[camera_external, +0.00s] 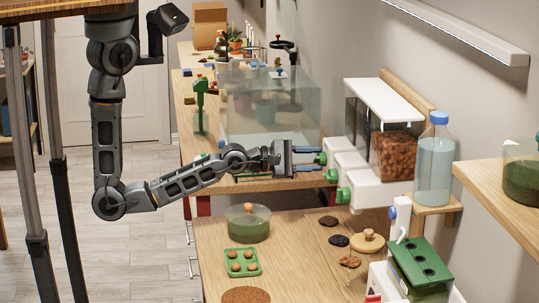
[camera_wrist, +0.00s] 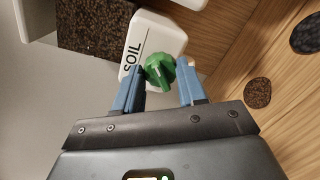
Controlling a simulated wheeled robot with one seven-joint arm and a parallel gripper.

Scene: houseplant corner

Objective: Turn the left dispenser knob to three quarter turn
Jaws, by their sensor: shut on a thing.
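The dispenser shows in the external view as a row of white boxes (camera_external: 365,190) with green knobs on their fronts, under clear hoppers. My gripper (camera_external: 318,165) reaches in from the left, level with the far knob (camera_external: 320,158). In the wrist view a green knob (camera_wrist: 159,71) with a pale pointer line sits on a white box (camera_wrist: 150,38) marked SOIL. My gripper's blue fingers (camera_wrist: 162,78) stand on both sides of this knob and are shut on it. The fingers partly cover the knob's sides. The nearest knob (camera_external: 343,195) in the external view is free.
A clear tank (camera_external: 275,105) stands behind my forearm. A blue-capped bottle (camera_external: 434,160) stands right of the dispenser. Below are a lidded green bowl (camera_external: 248,223), a green tray (camera_external: 243,262) and small dark discs (camera_external: 339,240) on the wooden bench. Free floor lies at left.

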